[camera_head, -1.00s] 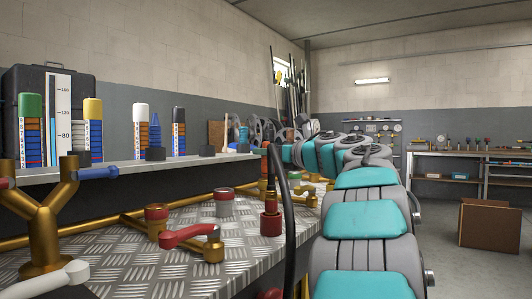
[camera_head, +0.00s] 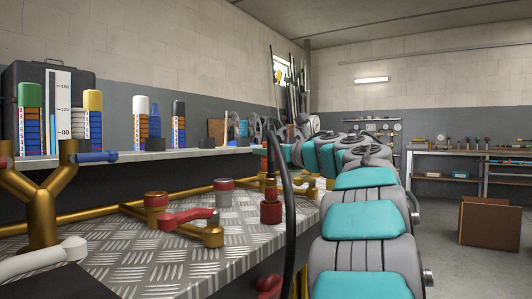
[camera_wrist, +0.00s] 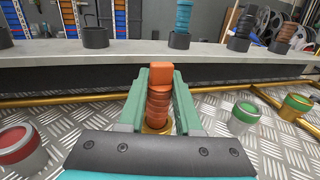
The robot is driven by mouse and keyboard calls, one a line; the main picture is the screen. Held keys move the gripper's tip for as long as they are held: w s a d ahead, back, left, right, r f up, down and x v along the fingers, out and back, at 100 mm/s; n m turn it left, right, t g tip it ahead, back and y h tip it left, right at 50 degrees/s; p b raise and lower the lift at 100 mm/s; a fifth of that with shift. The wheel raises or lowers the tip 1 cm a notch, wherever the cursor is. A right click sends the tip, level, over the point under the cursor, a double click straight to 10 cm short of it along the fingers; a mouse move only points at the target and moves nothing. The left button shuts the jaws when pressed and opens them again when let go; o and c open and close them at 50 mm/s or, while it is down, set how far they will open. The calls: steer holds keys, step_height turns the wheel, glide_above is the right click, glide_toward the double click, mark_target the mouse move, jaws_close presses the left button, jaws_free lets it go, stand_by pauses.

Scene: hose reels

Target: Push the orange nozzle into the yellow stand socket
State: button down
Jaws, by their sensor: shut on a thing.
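The orange nozzle (camera_wrist: 160,72) stands ribbed and roughly upright between the teal fingers of my gripper (camera_wrist: 158,85) in the wrist view. The fingers are shut on it from both sides. A gold-yellow ring (camera_wrist: 157,129), which looks like the socket's rim, shows just below the nozzle. I cannot tell how deep the nozzle sits in it, as the gripper body covers the near side. In the head view my arm reaches away over the right side of the bench, and its links hide the gripper, nozzle and socket.
The tread-plate bench (camera_head: 180,258) carries a red-handled valve (camera_head: 188,217) and gold pipes. In the wrist view, a red-capped fitting (camera_wrist: 18,148) stands left and a green-ringed one (camera_wrist: 246,112) right. A grey shelf (camera_wrist: 140,55) with black sockets runs behind. A black hose (camera_head: 287,190) rises beside my arm.

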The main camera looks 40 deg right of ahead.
steer(key=shift+f+b, duration=0.3)
steer(key=shift+f, duration=0.05)
steer(key=c, duration=0.5)
jaws_free()
steer(key=shift+r, duration=0.1)
steer(key=s, duration=0.7)
steer(key=shift+s+d, duration=0.35)
steer(key=shift+s, duration=0.05)
